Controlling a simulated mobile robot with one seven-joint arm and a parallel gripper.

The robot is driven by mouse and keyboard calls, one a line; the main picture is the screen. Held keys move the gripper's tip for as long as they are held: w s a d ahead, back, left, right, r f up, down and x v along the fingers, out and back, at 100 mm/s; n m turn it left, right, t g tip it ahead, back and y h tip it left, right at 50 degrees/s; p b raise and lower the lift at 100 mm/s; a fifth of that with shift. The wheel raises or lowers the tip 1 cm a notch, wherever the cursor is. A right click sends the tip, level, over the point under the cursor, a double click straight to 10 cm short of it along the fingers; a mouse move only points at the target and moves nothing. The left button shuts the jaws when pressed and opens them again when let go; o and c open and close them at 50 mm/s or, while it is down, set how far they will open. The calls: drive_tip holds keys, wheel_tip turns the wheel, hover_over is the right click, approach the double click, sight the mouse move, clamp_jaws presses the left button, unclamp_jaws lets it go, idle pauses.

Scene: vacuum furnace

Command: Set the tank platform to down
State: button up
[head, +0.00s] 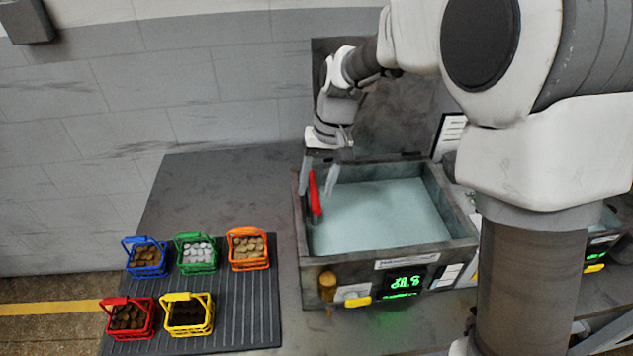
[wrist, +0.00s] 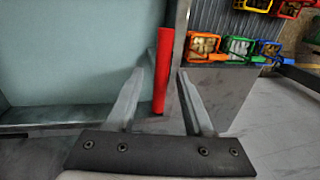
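The tank (head: 296,222) is a dark grey open box on the bench. A pale blue-grey surface (head: 380,215) fills it; I cannot tell whether this is liquid or the platform. A red lever (head: 315,193) stands upright at the tank's left inner wall. In the wrist view the red lever (wrist: 162,72) lies along the tank's rim. My gripper (head: 318,180) is open above the left wall. In the wrist view its fingers (wrist: 160,76) are on either side of the lever, with gaps showing on both sides.
Several coloured baskets of small round pieces stand on a ribbed mat (head: 262,310) left of the tank. A green display (head: 405,283), an orange knob (head: 327,280) and yellow-marked switches (head: 357,298) are on the tank's front. A dark raised lid (head: 390,115) stands behind it.

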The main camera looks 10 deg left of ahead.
drive_tip(key=shift+r, duration=0.1)
drive_tip(key=d+r, duration=0.3)
drive_tip(key=r, duration=1.4)
drive_tip(key=shift+w+d, duration=0.15)
drive_tip(key=shift+w, duration=0.25)
drive_tip(key=s+d+r+m+t, duration=0.15)
drive_tip(key=s+d+t, duration=0.25)
drive_tip(key=s+d, duration=0.7)
drive_tip(key=s+d+f+m+t+h, duration=0.1)
drive_tip(key=s+d+f+t+h, duration=0.1)
drive_tip(key=s+d+f, duration=0.4)
drive_tip(key=shift+s+d, duration=0.3)
drive_tip(key=shift+s, duration=1.55)
drive_tip(key=shift+m, duration=0.25)
